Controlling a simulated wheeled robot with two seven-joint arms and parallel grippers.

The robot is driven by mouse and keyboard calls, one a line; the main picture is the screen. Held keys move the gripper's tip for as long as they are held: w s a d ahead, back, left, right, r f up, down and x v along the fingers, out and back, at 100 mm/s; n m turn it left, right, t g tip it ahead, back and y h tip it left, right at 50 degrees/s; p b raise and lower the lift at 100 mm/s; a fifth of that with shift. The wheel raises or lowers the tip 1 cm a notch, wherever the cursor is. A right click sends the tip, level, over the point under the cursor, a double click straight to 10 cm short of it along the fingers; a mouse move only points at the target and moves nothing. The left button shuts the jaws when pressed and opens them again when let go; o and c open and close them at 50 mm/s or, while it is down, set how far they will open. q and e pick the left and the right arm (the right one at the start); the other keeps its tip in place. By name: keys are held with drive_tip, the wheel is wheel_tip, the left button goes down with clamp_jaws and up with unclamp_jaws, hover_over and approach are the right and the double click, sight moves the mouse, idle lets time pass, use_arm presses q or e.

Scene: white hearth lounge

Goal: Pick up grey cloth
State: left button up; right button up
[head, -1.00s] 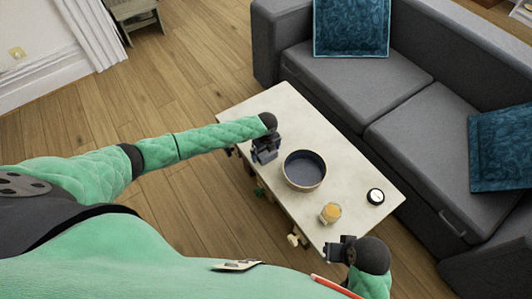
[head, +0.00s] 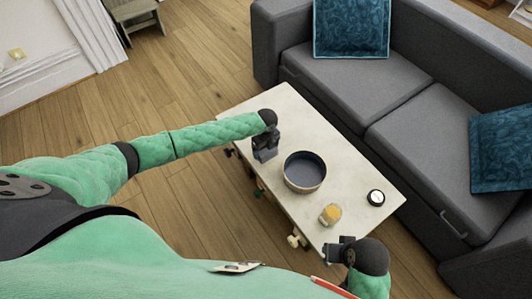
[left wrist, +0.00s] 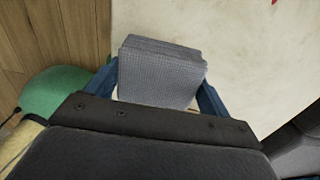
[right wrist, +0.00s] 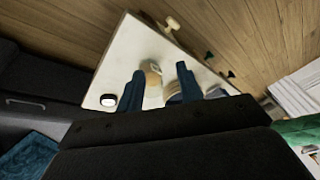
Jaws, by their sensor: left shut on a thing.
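The grey cloth (left wrist: 162,75) is a folded, textured stack, seen in the left wrist view between the two blue fingers of my left gripper (left wrist: 160,92). The fingers press on its two sides, so the gripper is shut on it. In the head view my left gripper (head: 266,146) is at the left part of the pale table (head: 285,110), with the cloth (head: 265,156) just below it. I cannot tell whether the cloth is clear of the tabletop. My right gripper (right wrist: 157,88) is open and empty, its blue fingers apart, near the table's front right end.
A dark-inside round bowl (head: 305,171) stands to the right of the left gripper. A glass with orange contents (head: 330,213) and a round black-and-white item (head: 376,197) are farther right on the table. A grey sofa (head: 400,120) stands behind. Wooden floor lies at the left.

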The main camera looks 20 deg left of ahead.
use_arm(q)
drive_tip(key=s+d+r+b, duration=0.1)
drive_tip(key=s+d+r, duration=0.4)
drive_tip(key=s+r, duration=0.3)
drive_tip(key=shift+s+d+r, duration=0.15)
drive_tip(key=shift+s+d, duration=0.15)
drive_tip(key=shift+s, duration=0.8)
use_arm(e)
drive_tip(key=shift+w+a+f+t+y, duration=0.15)
drive_tip(key=shift+w+a+f, duration=0.15)
drive_tip(key=shift+a+f, duration=0.3)
drive_tip(key=shift+w+a+f+t+y, duration=0.15)
drive_tip(key=shift+w+a+f, duration=0.15)
drive_tip(key=shift+a+f, duration=0.3)
